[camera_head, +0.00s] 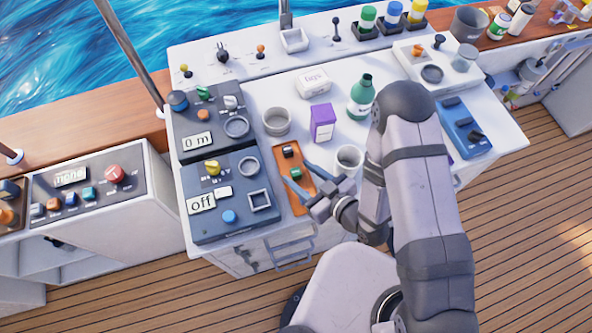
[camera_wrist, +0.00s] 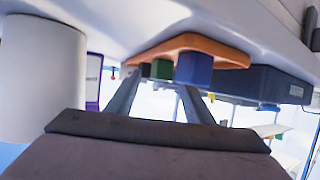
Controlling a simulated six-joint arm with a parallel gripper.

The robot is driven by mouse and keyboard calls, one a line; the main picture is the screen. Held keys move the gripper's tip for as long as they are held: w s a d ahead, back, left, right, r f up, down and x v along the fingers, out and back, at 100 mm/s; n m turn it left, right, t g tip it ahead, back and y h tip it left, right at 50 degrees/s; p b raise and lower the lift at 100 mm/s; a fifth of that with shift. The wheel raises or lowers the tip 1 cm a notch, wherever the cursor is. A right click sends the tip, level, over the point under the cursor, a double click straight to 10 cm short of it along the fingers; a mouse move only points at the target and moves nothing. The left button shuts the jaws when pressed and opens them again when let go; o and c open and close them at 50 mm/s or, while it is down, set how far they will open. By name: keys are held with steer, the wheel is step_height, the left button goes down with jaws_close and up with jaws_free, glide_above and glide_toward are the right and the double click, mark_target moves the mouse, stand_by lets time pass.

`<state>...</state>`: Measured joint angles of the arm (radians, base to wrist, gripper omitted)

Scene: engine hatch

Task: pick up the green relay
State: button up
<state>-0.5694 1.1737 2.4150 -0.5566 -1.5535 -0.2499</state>
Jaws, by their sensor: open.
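The green relay (camera_head: 296,174) is a small block on the orange tray (camera_head: 281,217), between a dark block and my gripper. My gripper (camera_head: 296,174) is open, its two fingers reaching over the tray on either side of the green relay's line. In the wrist view, which looks upside down, the green relay (camera_wrist: 161,69) shows between the fingertips of my gripper (camera_wrist: 159,88), beside a blue block (camera_wrist: 194,68). Nothing is held. Whether the fingers touch the relay, I cannot tell.
A dark block (camera_head: 288,152) stands at the tray's far end. Blue-grey control panels (camera_head: 232,235) lie just left of the tray. A white cup (camera_head: 348,158), a purple box (camera_head: 322,122) and a green bottle (camera_head: 361,97) stand to the right and behind.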

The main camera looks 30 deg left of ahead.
steer(key=shift+a+f, duration=0.1)
steer(key=shift+a, duration=0.05)
steer(key=c, duration=1.1)
steer(key=shift+o, duration=0.2)
steer(key=shift+w+r, duration=0.1)
steer(key=shift+r, duration=0.15)
steer(key=shift+r+b, duration=0.3)
steer(key=shift+r, duration=0.6)
step_height(320, 180, up, 6)
steer(key=p, duration=0.2)
steer(key=shift+r+p, duration=0.1)
steer(key=shift+p, duration=0.2)
steer(key=shift+c, duration=0.2)
steer(key=shift+r+p, duration=0.75)
steer(key=shift+p, duration=0.05)
